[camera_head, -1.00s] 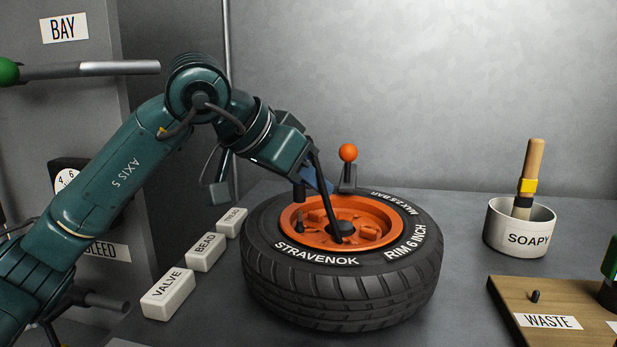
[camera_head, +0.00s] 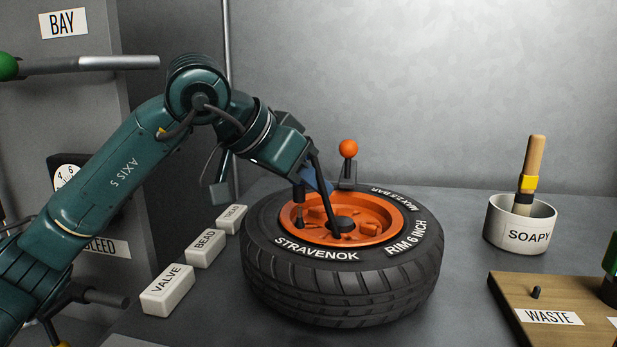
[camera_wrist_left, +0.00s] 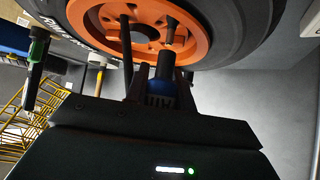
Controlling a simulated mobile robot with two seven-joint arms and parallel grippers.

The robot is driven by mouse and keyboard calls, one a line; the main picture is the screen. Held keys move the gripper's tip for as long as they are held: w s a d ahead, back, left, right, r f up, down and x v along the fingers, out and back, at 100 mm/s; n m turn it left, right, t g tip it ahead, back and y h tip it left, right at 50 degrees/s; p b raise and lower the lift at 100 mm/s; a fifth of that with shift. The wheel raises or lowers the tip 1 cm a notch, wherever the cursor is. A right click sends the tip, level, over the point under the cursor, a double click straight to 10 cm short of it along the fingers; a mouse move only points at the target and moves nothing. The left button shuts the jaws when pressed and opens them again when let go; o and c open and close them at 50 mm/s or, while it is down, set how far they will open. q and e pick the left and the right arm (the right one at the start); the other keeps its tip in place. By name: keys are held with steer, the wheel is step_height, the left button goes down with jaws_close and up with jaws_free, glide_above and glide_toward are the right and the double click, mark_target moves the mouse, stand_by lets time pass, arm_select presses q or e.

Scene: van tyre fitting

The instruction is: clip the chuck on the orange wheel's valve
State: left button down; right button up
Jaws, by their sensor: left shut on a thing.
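The wheel with the orange rim (camera_head: 372,215) and black tyre (camera_head: 340,290) lies flat on the bench. My left gripper (camera_head: 312,183) is above the left part of the rim, shut on the chuck. The chuck has a blue body (camera_wrist_left: 160,92) and a dark nose (camera_head: 299,192), which points down at the wheel. The valve (camera_head: 299,220) is a short dark stem directly under the nose; in the wrist view the valve (camera_wrist_left: 170,32) lines up with it. The two look end to end, but I cannot tell whether the chuck is clipped on. My right gripper is out of view.
An orange-knobbed post (camera_head: 348,150) stands behind the tyre. White blocks marked VALVE (camera_head: 168,289), BEAD (camera_head: 205,248) and a third (camera_head: 232,219) line the left side. A SOAPY pot (camera_head: 497,239) with a brush and a wooden WASTE board (camera_head: 508,300) are at right.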

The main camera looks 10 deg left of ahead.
arm_select(q)
steer(key=shift+f+b, duration=0.7)
steer(key=shift+f, duration=0.35)
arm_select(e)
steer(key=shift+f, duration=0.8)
arm_select(q)
steer(key=c, duration=1.1)
jaws_free()
steer(key=p+v, duration=0.2)
steer(key=v, duration=1.1)
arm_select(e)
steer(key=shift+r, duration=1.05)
arm_select(q)
steer(key=shift+s+r, duration=0.1)
